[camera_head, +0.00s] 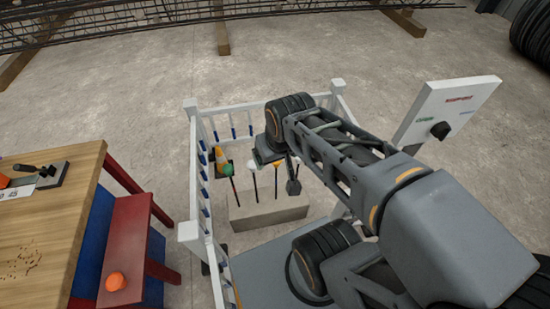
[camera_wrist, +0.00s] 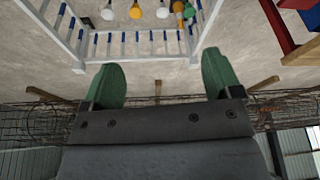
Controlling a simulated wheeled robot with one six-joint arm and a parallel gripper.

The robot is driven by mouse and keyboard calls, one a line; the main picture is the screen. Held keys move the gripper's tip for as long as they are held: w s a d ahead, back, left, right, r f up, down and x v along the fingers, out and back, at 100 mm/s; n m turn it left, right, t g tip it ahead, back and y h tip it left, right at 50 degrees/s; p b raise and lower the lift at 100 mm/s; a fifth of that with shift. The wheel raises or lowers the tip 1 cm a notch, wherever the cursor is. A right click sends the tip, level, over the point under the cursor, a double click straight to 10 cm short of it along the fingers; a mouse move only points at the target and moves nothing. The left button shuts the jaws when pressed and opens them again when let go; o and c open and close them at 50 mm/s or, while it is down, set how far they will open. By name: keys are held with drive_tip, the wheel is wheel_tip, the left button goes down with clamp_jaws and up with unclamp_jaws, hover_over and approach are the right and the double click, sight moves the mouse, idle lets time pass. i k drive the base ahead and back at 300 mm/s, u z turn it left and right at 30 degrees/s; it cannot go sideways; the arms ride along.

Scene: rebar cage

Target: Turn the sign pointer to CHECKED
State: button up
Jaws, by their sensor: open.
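The white sign board (camera_head: 462,92) stands on the right in the head view, tilted in the picture. It carries a dark pointer knob (camera_head: 440,130), a red label (camera_head: 459,98) at the top, a green label on the left and a blue one on the right. The lettering is too small to read, and which label the pointer faces cannot be told. My gripper (camera_wrist: 160,82) shows two green fingers spread wide with nothing between them. In the head view it is at the arm's far end, left of the sign and well apart from it. The wrist view does not show the sign.
A wooden table (camera_head: 60,225) and red bench (camera_head: 130,240) with an orange ball (camera_head: 115,281) stand left. Rebar (camera_head: 110,22) lies behind; open floor separates it.

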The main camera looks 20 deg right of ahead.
sight(440, 131)
drive_tip(key=z, duration=0.05)
drive_tip(key=k, duration=1.1)
drive_tip(key=z, duration=1.3)
drive_tip(key=i, duration=0.5)
drive_tip(key=u, duration=2.6)
drive_tip(key=k, duration=0.5)
drive_tip(key=z, duration=1.35)
